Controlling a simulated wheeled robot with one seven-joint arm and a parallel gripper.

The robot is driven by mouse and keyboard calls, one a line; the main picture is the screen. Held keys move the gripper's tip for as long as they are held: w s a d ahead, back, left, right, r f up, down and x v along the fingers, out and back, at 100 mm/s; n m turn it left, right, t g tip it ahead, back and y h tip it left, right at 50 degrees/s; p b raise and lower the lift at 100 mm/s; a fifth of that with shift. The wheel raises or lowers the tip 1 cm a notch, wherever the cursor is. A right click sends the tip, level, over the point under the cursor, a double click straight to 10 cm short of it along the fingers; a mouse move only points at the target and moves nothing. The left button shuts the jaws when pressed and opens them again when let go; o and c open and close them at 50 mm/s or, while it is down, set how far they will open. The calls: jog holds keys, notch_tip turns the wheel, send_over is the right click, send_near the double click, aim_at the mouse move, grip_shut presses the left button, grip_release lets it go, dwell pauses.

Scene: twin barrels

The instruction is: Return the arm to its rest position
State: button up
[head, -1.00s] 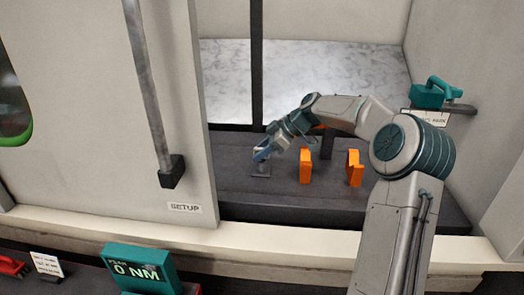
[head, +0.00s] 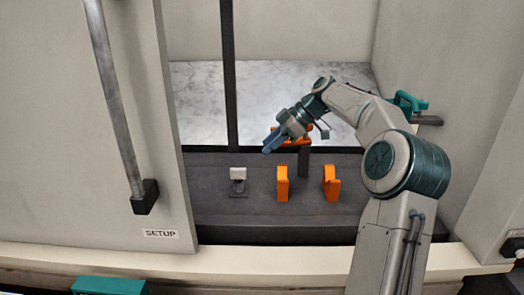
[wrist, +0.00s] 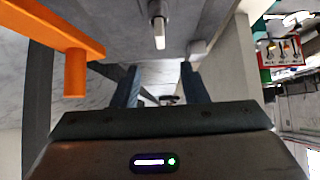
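My gripper (head: 270,145) is raised above the dark bench, pointing down and to the left. In the wrist view its two fingers (wrist: 160,78) stand apart with nothing between them. In the head view a small white-topped block (head: 238,173) stands on the bench below and left of the fingertips, clear of them. My arm is bent at the elbow on the right side of the opening.
Two orange upright pieces (head: 282,184) (head: 330,183) stand on the dark bench (head: 215,215). A dark post (head: 303,160) with an orange part stands behind. A teal tool (head: 408,101) sits on a right-wall shelf, partly behind my arm. The SETUP panel (head: 120,120) borders the left.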

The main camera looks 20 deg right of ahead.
dwell(0.5)
jog(key=s+a+f+m+g+h, duration=0.2)
jog(key=s+a+f+m+h, duration=0.25)
jog(key=s+a, duration=0.55)
jog(key=s+f+m+t+h, duration=0.1)
jog(key=s+m, duration=0.4)
jog(key=s, duration=0.6)
jog(key=s+f+m+t+h, duration=0.1)
jog(key=s+f+m+h, duration=0.2)
jog(key=s, duration=0.9)
notch_tip(320, 180, down, 3)
jog(key=shift+s+d+r+m+p, duration=0.1)
jog(key=shift+s+d+m+p, duration=0.25)
jog(key=shift+m, duration=0.7)
jog(key=shift+w+a, duration=0.1)
jog(key=shift+a, duration=0.05)
